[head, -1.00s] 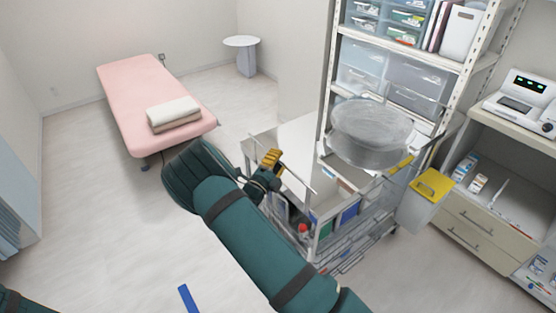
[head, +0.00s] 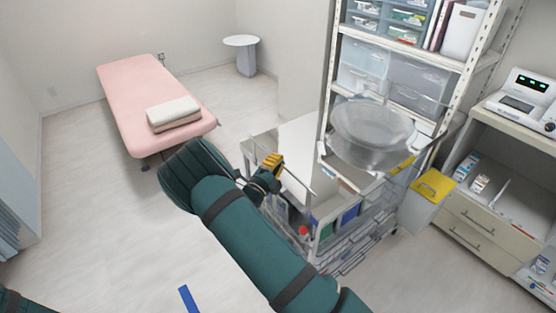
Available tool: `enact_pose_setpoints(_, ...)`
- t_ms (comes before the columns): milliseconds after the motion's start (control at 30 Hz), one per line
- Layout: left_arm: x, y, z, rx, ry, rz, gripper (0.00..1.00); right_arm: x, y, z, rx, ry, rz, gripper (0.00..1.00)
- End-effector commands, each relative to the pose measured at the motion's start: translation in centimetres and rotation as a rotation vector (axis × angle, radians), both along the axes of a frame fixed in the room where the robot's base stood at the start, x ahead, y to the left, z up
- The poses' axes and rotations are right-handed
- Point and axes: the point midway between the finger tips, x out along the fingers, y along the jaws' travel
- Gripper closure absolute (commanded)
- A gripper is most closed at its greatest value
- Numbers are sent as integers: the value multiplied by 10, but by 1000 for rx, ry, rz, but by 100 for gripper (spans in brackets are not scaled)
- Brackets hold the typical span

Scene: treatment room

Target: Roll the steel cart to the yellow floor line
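The steel cart (head: 318,222) stands right of centre, against the shelving. It has wire-like rails, and a round, see-through-looking basin (head: 372,135) sits at its top. My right gripper (head: 273,163), with yellow fingertips, is at the rail on the cart's left side and overlaps it. The fingers look close together, but they are small and partly hidden by my arm, so I cannot tell whether they are closed around the rail. My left gripper is out of view. I see no yellow line on the visible floor.
A pink treatment bed (head: 135,95) with folded towels (head: 174,113) stands at the back left. A yellow-lidded bin (head: 433,186) is right of the cart, near a drawer cabinet (head: 480,228). The left floor is clear, with a blue strip (head: 188,298) low down.

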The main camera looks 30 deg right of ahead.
Motion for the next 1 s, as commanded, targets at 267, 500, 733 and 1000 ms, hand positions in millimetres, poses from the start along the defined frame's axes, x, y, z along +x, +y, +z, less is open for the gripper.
enact_pose_setpoints(267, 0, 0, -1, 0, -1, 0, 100, -2, 8, -1, 2, 0, 6, 62)
enact_pose_setpoints(500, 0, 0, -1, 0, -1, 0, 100, -4, 11, -2, 3, -1, 6, 62)
enact_pose_setpoints(733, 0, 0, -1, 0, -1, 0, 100, -19, 41, -7, 5, 1, 8, 62)
enact_pose_setpoints(1000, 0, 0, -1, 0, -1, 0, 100, -44, 87, -16, 3, 0, 9, 62)
